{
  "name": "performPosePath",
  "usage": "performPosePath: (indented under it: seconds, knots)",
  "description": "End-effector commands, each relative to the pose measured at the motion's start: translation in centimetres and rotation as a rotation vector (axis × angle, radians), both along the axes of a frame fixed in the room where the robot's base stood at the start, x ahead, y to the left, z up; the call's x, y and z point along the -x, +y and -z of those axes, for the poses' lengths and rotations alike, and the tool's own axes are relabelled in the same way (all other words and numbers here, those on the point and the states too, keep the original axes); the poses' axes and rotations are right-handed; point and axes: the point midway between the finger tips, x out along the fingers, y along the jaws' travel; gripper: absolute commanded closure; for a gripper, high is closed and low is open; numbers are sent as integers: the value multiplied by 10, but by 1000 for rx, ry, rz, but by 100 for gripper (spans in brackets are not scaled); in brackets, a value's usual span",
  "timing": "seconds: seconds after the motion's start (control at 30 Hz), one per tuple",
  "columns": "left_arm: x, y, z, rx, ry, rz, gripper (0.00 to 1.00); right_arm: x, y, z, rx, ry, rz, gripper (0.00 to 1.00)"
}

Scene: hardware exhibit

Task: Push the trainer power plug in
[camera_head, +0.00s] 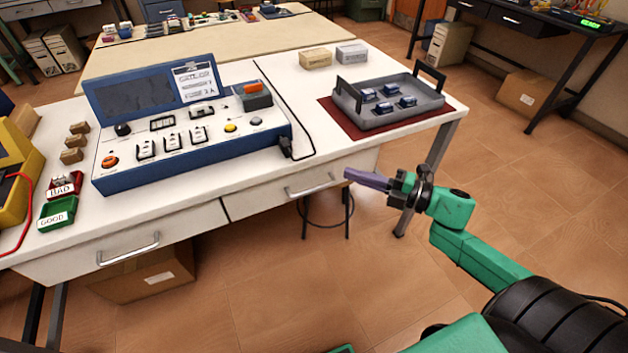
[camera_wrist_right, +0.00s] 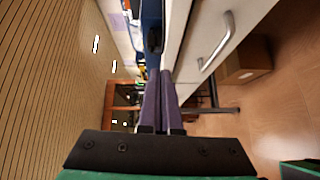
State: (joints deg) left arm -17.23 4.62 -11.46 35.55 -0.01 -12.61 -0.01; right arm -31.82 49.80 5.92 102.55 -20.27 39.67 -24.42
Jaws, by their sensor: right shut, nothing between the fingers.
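The blue trainer (camera_head: 190,130) stands on the white workbench, with a dark screen and a label on its raised back panel. The black power plug (camera_head: 286,147) is at the trainer's right end, with a black cord running from it across the bench top. I cannot tell how deep the plug sits. In the right wrist view the plug (camera_wrist_right: 154,40) shows ahead of the fingertips. My right gripper (camera_head: 366,179) is shut and empty, with purple fingers pointing left, in front of the bench edge and right of the plug, apart from it. My left gripper is not in view.
A grey tray (camera_head: 390,118) with several small blue parts sits on a red mat at the bench's right. Two small boxes (camera_head: 333,56) stand behind it. Green and red bins (camera_head: 58,214) are at the left. The bench between plug and tray is clear except the cord.

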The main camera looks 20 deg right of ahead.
Motion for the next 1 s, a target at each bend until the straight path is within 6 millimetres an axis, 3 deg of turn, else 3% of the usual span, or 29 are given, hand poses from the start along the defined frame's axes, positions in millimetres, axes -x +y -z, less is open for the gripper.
performPosePath:
  seconds: [0.03, 0.17, 0.67, 0.8, 1.0]
  knots:
    - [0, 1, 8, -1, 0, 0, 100, 6, 16, -8, 23, -43, -68, 100]
    - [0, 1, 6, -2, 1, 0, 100, 9, 32, -21, 41, -80, -120, 100]
    - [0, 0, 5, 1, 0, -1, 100, -59, 104, -24, 34, -78, -111, 100]
    - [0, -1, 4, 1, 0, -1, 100, -82, 103, -23, 36, -75, -108, 100]
    - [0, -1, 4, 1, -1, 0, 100, -95, 104, -22, 34, -73, -110, 100]
